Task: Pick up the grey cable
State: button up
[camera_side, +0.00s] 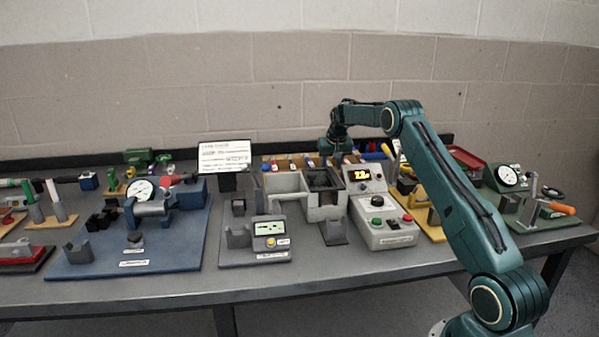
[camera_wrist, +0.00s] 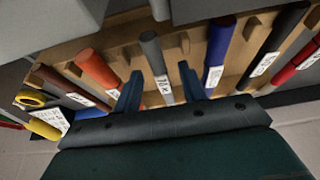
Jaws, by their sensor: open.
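The grey cable (camera_wrist: 154,60) lies in a wooden rack in the wrist view, with a white label near its lower end. My gripper (camera_wrist: 162,82) is open, with one dark blue finger on each side of the grey cable. I cannot tell whether either finger touches it. In the side view my gripper (camera_side: 333,150) is at the back of the bench over the rack. The grey cable cannot be made out there.
The wooden rack (camera_wrist: 122,40) holds an orange cable (camera_wrist: 97,70) to the left and a blue cable (camera_wrist: 218,52) to the right, with brown, black and red ones further out. In the side view, grey bins (camera_side: 286,184) and a control box (camera_side: 384,220) stand in front.

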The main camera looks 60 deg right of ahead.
grip_shut()
jog(key=shift+r, duration=0.15)
dwell(0.4)
notch_tip(320, 180, up, 10)
dwell(0.5)
jog(key=shift+a, duration=0.1)
dwell(0.5)
